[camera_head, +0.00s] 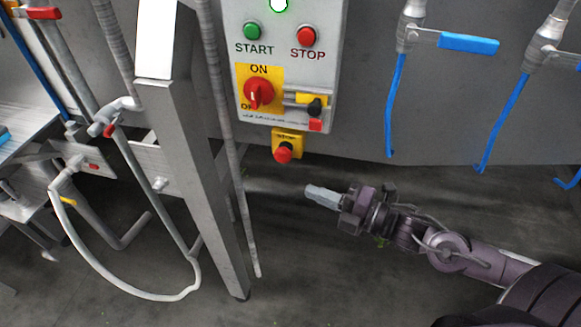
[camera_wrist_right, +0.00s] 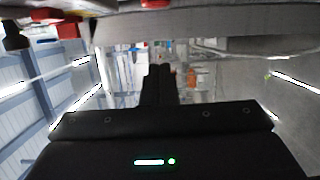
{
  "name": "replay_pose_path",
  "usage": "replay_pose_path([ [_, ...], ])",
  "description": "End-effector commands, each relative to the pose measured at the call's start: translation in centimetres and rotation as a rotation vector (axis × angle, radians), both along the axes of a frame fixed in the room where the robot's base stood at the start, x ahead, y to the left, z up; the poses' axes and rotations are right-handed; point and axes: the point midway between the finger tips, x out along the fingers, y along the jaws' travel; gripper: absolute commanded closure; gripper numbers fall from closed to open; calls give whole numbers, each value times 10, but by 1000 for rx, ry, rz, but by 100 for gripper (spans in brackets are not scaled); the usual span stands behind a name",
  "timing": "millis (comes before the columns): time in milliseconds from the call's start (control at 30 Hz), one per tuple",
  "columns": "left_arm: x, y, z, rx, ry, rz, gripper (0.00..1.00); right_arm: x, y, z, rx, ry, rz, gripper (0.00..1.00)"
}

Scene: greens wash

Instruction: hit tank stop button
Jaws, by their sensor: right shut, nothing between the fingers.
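A grey control panel (camera_head: 285,82) is on the wall at the top middle of the head view. It carries a red button labelled STOP (camera_head: 307,36) beside a green START button (camera_head: 252,31). Below the panel is a small yellow box with a red mushroom button (camera_head: 283,152). My right gripper (camera_head: 308,192) is shut and empty, below and a little right of the mushroom button and apart from it. Its shut fingers also show in the right wrist view (camera_wrist_right: 159,84). My left gripper is not in view.
A red rotary switch (camera_head: 258,92) sits on the panel. A slanted metal post (camera_head: 199,165) and hoses stand left of it. Blue-handled valves (camera_head: 468,43) with blue hoses hang at the right. The floor around my right gripper looks clear.

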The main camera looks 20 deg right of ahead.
Motion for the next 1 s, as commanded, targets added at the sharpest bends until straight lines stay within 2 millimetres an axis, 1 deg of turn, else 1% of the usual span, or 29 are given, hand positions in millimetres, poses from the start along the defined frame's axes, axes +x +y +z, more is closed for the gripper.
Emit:
replay_pose_path([
  [33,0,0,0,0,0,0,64,6,4,2,2,-5,-2,100],
  [233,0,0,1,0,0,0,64,23,20,2,2,-5,-1,100],
  [600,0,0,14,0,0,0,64,62,51,4,1,-4,-2,100],
  [700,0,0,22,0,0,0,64,75,39,4,-1,-1,-4,100],
  [800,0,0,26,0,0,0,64,83,34,2,-1,-1,-1,100],
  [1000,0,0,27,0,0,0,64,90,29,0,0,1,0,100],
])
